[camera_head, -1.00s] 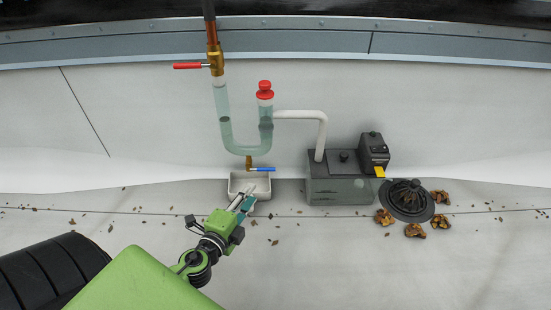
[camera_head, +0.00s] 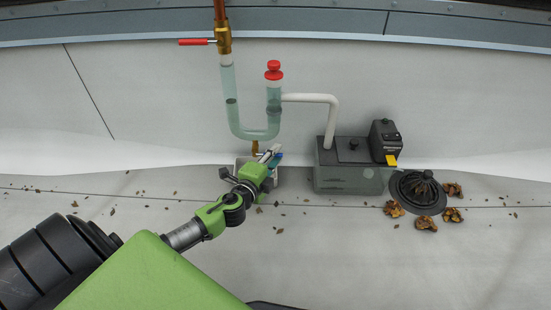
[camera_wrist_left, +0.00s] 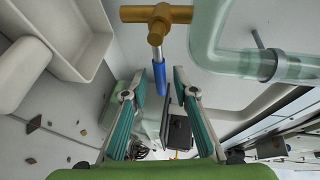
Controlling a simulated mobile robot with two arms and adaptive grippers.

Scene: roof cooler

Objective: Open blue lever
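In the left wrist view the blue lever (camera_wrist_left: 160,78) sticks out from a brass valve (camera_wrist_left: 156,16) below the clear U-shaped pipe. My left gripper (camera_wrist_left: 160,72) is open, with one teal-padded finger on each side of the blue lever and a visible gap to both. In the head view my left gripper (camera_head: 272,152) is at the brass outlet under the U-pipe (camera_head: 252,133) and mostly hides the lever. My right gripper is not in view.
A white tray (camera_head: 240,163) sits under the valve, partly behind my gripper. A red-handled valve (camera_head: 195,42) is above on the copper pipe. A grey box (camera_head: 350,180) stands to the right. A black drain strainer (camera_head: 418,192) and dead leaves (camera_head: 425,223) lie further right.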

